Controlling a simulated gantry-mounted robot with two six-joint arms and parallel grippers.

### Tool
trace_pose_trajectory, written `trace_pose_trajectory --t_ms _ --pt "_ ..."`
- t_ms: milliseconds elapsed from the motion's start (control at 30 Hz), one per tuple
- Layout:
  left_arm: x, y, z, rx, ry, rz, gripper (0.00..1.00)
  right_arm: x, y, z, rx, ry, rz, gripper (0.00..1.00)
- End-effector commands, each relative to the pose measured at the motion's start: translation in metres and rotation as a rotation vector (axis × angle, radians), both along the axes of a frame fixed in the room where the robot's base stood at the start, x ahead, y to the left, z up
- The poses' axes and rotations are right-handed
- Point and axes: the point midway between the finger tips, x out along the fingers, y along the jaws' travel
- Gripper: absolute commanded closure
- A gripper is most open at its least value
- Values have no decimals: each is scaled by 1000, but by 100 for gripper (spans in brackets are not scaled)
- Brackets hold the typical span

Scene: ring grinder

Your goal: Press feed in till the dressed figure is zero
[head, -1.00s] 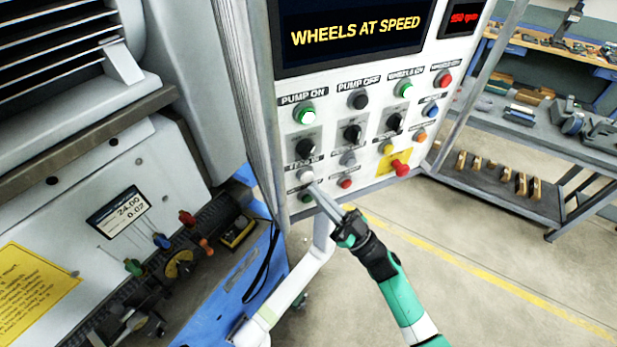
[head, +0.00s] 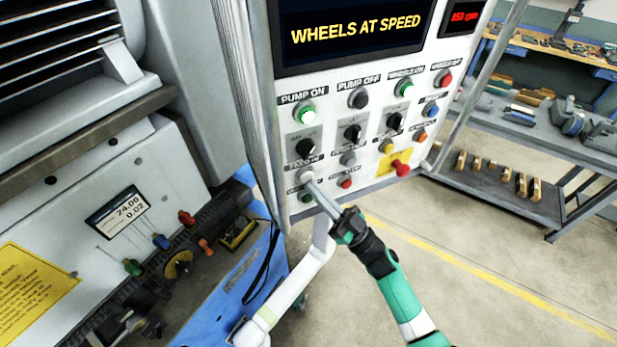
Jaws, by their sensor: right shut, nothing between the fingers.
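The control panel (head: 333,146) stands in the middle, with the FEED IN label (head: 303,161) at its lower left. The pale button (head: 305,174) under that label is partly covered by my right gripper (head: 312,184). The gripper's fingers are shut with nothing between them, and their tips are at the button's lower edge. I cannot tell whether they touch it or press it in. The small readout (head: 120,212) on the machine at left shows 24.00 and 0.02. The large screen (head: 352,34) reads WHEELS AT SPEED. My left gripper is not in view.
Close by the button are a green button (head: 306,197), a red button (head: 344,183) and dark selector knobs (head: 305,146). A red emergency stop (head: 401,168) on yellow sits to the right. Several coloured-handled tools (head: 161,241) are at left.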

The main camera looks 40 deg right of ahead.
Motion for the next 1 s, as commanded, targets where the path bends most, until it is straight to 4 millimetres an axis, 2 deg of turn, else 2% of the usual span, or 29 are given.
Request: trace_pose_trajectory --t_ms 1000 --pt "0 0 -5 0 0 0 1 10 -3 0 0 0 0 100"
